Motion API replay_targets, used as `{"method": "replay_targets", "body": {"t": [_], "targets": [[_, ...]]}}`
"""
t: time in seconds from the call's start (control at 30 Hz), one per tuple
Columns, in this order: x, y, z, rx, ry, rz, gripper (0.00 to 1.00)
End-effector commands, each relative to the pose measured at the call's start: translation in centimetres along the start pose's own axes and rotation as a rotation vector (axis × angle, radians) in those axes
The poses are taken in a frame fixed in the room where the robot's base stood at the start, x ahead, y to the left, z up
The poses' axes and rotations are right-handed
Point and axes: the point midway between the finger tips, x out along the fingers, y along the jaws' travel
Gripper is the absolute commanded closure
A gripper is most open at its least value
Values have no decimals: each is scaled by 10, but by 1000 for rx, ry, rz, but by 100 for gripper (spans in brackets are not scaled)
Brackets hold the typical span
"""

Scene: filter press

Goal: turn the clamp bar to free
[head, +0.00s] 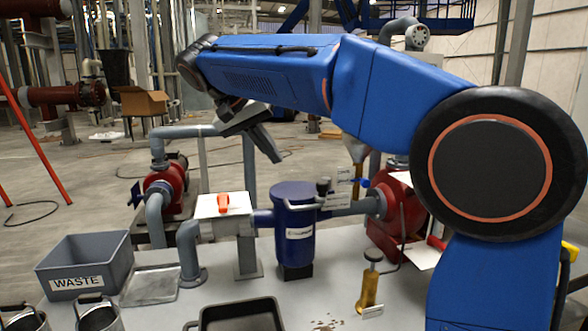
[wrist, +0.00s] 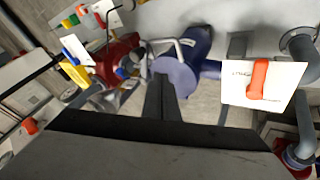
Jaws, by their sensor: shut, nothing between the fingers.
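The blue filter housing (head: 294,240) stands upright on the bench, its round lid on top. A pale grey bar (head: 303,205), which looks like the clamp bar, runs at the lid's right front edge, near a dark knob (head: 323,187). In the wrist view the lid (wrist: 178,74) lies just beyond the fingers, with a grey bar (wrist: 160,42) beside it. My gripper (head: 272,152) is shut and empty, pointing down above and left of the lid, apart from it. It shows shut in the wrist view (wrist: 162,84), where its fingers hide part of the lid.
A white panel (head: 211,209) with an orange handle (head: 223,203) stands left of the housing. A red pump (head: 385,205) is at right. A brass-coloured tool (head: 369,290), a black tray (head: 275,303) and a grey WASTE bin (head: 118,258) are on the bench (head: 215,292). Pipes flank the housing.

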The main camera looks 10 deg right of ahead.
Motion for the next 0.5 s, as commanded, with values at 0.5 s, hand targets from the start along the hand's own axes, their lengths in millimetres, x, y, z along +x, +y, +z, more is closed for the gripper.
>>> {"method": "replay_targets", "body": {"t": [0.5], "targets": [[83,1,1,0,-4,1,100]]}}
